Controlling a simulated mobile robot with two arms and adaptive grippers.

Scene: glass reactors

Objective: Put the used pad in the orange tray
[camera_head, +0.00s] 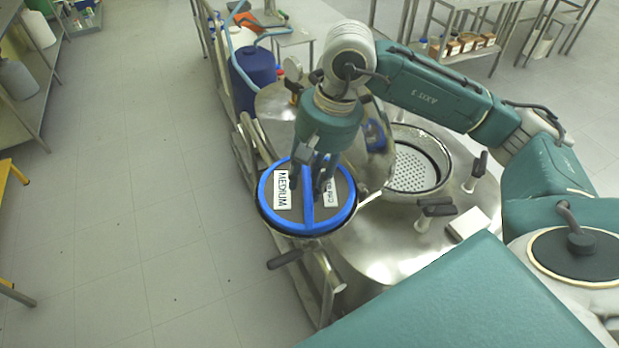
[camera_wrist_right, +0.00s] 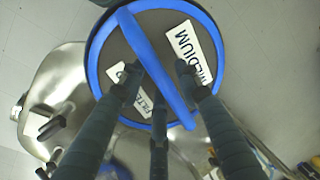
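A round dark pad (camera_head: 275,215) with a blue rim, a blue cross bar and white labels, one reading MEDIUM, lies on a round metal part at the left side of the steel reactor. I cannot tell whether it is used. My right gripper (camera_head: 308,190) points down over it. In the right wrist view the fingers (camera_wrist_right: 160,72) are apart on both sides of the blue bar, over the pad's face (camera_wrist_right: 150,35); I cannot tell whether they touch it. An orange item (camera_head: 247,20) on the cart at the back may be the orange tray. My left gripper is out of view.
The steel reactor (camera_head: 390,245) has an open round port with a perforated plate (camera_head: 415,170) and black clamp handles. A white block (camera_head: 468,222) lies on its top. A blue drum (camera_head: 253,75) stands behind. The floor at left is clear, with shelves beyond.

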